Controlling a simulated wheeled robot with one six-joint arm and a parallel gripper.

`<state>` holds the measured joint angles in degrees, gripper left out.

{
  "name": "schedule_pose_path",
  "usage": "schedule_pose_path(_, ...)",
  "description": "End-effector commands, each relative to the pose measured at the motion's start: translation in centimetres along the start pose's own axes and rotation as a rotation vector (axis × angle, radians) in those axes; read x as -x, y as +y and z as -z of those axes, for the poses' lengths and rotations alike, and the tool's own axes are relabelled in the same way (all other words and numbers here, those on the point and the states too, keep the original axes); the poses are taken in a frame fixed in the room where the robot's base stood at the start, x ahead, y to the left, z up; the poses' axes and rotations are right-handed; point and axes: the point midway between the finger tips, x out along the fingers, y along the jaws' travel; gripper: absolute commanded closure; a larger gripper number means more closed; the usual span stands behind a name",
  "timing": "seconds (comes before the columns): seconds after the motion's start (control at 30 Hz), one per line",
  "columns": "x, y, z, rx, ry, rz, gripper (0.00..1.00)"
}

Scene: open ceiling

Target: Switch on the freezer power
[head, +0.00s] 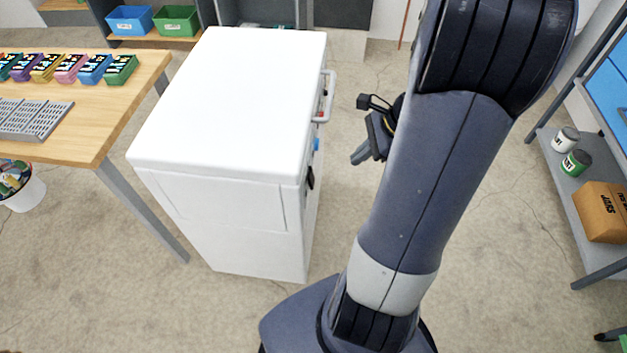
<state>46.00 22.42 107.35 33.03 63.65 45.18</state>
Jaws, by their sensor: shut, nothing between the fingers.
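The white freezer (228,95) stands on the floor left of my arm, seen from above with its lid closed. A grey handle (326,97) sticks out from its right side, with small red marks near it. Lower on that same side are a small blue part (317,144) and a black part (311,177). That side is seen very steeply, so I cannot tell which part is the power switch or how it is set. My gripper (361,156) is shut and empty, to the right of the freezer and apart from it. My arm hides part of it.
A wooden table (120,110) with several coloured boxes (75,68) and a grey rack (32,118) stands left of the freezer. Blue (130,20) and green (176,21) bins sit behind. A shelf (560,185) with cans and a cardboard box (603,211) stands at right.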

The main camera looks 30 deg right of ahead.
Motion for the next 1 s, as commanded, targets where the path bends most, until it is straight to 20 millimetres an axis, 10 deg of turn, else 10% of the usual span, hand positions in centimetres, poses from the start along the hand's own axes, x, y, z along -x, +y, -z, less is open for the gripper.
schedule_pose_path(0.3, -2.5, -0.8, 5.1, -0.229, -0.071, 0.043, 1.0)
schedule_pose_path(0.77, -2.8, -0.9, 5.2, -0.24, -0.075, 0.044, 1.0)
schedule_pose_path(1.0, -6.4, -1.0, 5.0, -0.238, -0.076, 0.04, 1.0)
